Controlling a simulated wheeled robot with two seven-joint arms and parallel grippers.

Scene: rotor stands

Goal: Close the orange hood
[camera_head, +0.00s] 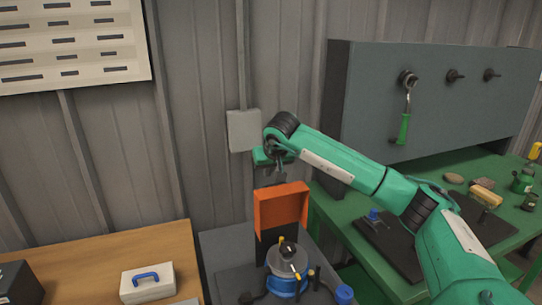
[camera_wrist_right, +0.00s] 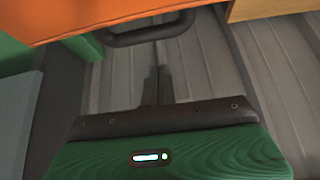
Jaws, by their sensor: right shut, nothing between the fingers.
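The orange hood (camera_head: 282,207) stands raised and open at the back of a dark grey stand (camera_head: 232,250). A rotor device with a blue base (camera_head: 286,284) sits in front of it, uncovered. My right gripper (camera_head: 281,176) is shut and empty, pointing down just above and behind the hood's top edge. In the right wrist view, its closed fingers (camera_wrist_right: 157,86) point toward a dark bar handle (camera_wrist_right: 150,33) beside the orange hood (camera_wrist_right: 95,14). I cannot tell whether they touch. My left gripper is not in view.
A wooden table (camera_head: 105,258) at left holds a white case with a blue handle (camera_head: 147,282). A green bench (camera_head: 345,240) with tools stands at right, under a grey panel (camera_head: 440,95). A grey wall box (camera_head: 244,130) is close behind my right gripper.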

